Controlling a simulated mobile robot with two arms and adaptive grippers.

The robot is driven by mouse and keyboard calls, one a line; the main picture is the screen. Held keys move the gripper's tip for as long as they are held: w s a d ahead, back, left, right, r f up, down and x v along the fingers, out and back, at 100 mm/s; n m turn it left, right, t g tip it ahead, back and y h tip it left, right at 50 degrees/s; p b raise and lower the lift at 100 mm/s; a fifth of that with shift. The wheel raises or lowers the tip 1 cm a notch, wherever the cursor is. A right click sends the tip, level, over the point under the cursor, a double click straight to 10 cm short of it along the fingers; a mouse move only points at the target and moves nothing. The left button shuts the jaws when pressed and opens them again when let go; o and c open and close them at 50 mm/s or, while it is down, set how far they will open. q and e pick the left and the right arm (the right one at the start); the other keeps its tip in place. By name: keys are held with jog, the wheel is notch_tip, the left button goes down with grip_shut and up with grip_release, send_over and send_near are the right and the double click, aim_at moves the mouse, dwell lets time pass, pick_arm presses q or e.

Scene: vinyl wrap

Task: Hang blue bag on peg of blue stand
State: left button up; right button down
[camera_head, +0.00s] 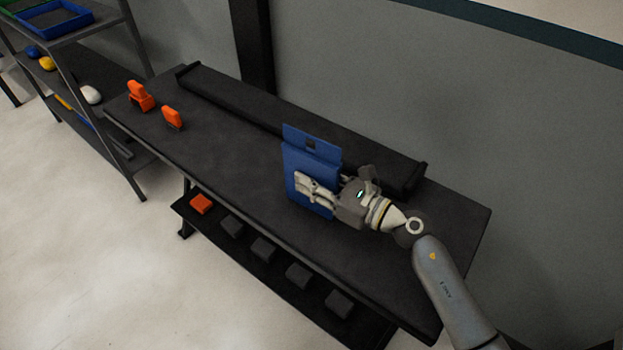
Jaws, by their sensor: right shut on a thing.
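The blue bag (298,160) is a flat, upright blue piece over the middle of the dark workbench. It has a dark hole near its top edge. My right gripper (302,187) comes from the right and is shut on the bag's lower part, with the fingers covering some of it. I cannot tell whether the bag's bottom touches the bench. No separate blue stand or peg can be made out; part of the space behind the bag is hidden. My left gripper is not in view.
The workbench (235,155) has a long dark bar (240,97) along its back. Orange items (142,96) and a smaller orange item (172,117) stand at its left. A lower shelf holds dark blocks and an orange block (201,204). A rack with a blue tray (55,30) stands left.

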aim_at(340, 166)
jog(key=shift+f, duration=0.15)
jog(key=c, duration=1.3)
grip_release()
jog(key=v, duration=0.2)
jog(key=b+v, duration=0.1)
jog(key=v, duration=0.2)
jog(key=b+v, duration=0.1)
jog(key=v, duration=0.1)
jog(key=shift+s+d+f, duration=0.15)
jog(key=shift+d+f, duration=0.15)
jog(key=shift+f, duration=0.05)
notch_tip(340, 166, up, 7)
jog(key=shift+a+r+p, duration=0.15)
jog(key=shift+r+p, duration=0.05)
jog(key=shift+p, duration=0.75)
jog(key=shift+r, duration=0.65)
